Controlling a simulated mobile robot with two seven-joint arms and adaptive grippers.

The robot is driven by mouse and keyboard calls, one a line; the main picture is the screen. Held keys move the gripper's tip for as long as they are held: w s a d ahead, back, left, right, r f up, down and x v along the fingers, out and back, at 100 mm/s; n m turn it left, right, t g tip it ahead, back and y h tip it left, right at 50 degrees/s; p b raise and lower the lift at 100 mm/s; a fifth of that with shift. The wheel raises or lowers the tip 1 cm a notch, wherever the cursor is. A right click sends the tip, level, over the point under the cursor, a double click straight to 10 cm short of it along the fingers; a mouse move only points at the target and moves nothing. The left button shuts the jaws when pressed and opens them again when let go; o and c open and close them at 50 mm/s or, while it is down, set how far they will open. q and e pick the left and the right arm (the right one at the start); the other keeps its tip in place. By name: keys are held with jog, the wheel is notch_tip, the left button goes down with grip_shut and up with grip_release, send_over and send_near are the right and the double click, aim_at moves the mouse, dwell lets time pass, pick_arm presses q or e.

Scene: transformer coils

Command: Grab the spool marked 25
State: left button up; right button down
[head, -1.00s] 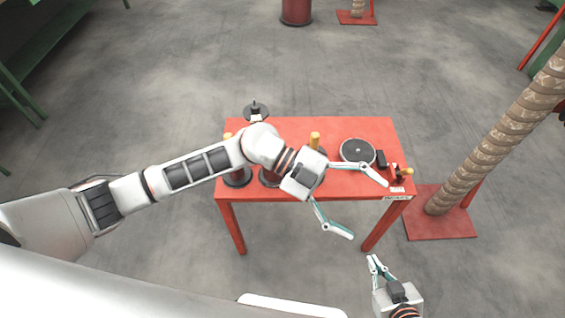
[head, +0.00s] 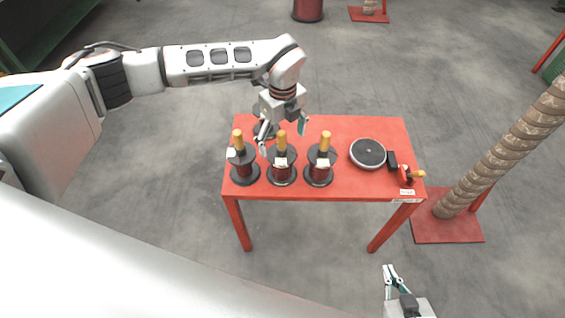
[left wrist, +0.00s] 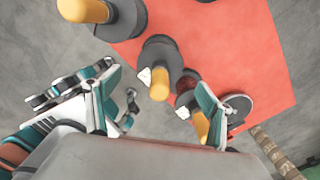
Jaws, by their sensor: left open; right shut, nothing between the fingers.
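Three dark red spools with yellow handles and white tags stand upright in a row on the red table (head: 340,130): a left spool (head: 244,170), a middle spool (head: 282,168) and a right spool (head: 320,168). The tag numbers are too small to read, so I cannot tell which is 25. My left gripper (head: 282,135) is open and empty, with its fingers just behind and over the middle spool's handle in the head view. In the left wrist view, yellow handles show beyond the open fingers (left wrist: 160,108). My right gripper (head: 391,272) is shut and empty, in front of the table.
Another black flange (head: 262,112) shows partly behind my left gripper at the table's back edge. A wrapped pole (head: 500,145) stands right of the table.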

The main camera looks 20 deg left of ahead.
aim_at(282, 149)
pick_arm(q)
notch_tip(282, 149, down, 5)
jog(key=shift+f, duration=0.1)
jog(key=shift+c, duration=0.4)
jog(key=c, duration=1.9)
jog(key=shift+c, duration=0.3)
jog(key=shift+r, duration=0.25)
